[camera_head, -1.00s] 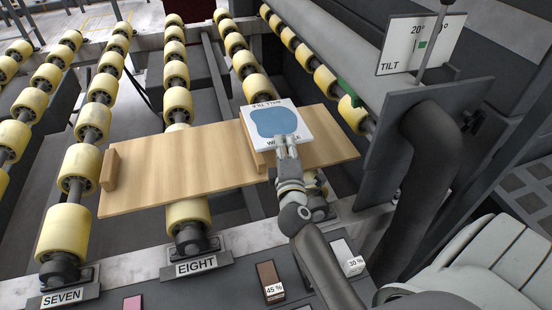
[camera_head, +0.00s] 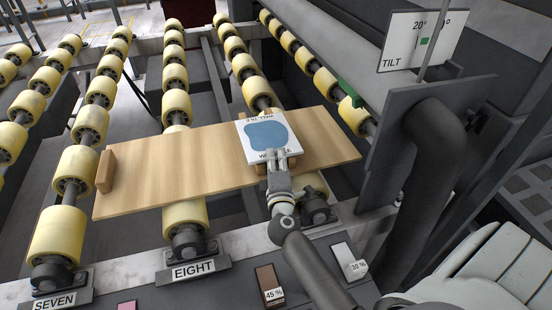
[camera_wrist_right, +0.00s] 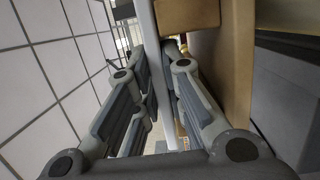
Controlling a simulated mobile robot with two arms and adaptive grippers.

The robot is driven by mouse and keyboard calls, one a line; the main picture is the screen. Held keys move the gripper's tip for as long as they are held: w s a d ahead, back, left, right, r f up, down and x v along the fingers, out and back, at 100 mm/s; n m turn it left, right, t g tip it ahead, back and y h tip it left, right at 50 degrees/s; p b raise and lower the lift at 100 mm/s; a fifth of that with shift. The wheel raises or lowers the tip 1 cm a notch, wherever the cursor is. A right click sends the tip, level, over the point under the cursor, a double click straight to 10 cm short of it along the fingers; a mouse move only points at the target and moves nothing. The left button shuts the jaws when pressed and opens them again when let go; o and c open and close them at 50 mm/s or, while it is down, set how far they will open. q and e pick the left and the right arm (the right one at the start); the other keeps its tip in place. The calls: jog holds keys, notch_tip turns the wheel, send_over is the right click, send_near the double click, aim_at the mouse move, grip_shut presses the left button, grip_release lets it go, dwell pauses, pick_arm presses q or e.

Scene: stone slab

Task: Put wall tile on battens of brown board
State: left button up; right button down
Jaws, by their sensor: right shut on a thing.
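The wall tile (camera_head: 266,125) is white with a blue patch and lettering, over the right part of the brown board (camera_head: 190,172). My right gripper (camera_head: 275,160) is shut on its near edge. In the right wrist view the tile (camera_wrist_right: 170,95) shows edge-on as a pale strip between the fingers (camera_wrist_right: 158,95). Another batten (camera_head: 105,171) stands at the board's left end. I cannot tell whether the tile touches the wood below. My left gripper is out of view.
The board lies across rows of yellow rollers (camera_head: 183,213). A dark post and panel with a TILT sign (camera_head: 422,42) stand right of the board. Labels SEVEN and EIGHT (camera_head: 193,270) and small sample blocks (camera_head: 270,285) line the near side. The board's middle is bare.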

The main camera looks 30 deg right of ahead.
jog(key=c, duration=1.9)
grip_release()
jog(key=shift+f, duration=0.1)
jog(key=shift+c, duration=0.2)
jog(key=o, duration=0.4)
jog(key=b+v, duration=0.1)
jog(key=v, duration=0.6)
jog(key=shift+s+a+b, duration=0.1)
jog(key=shift+s+b, duration=0.2)
jog(key=shift+b, duration=0.05)
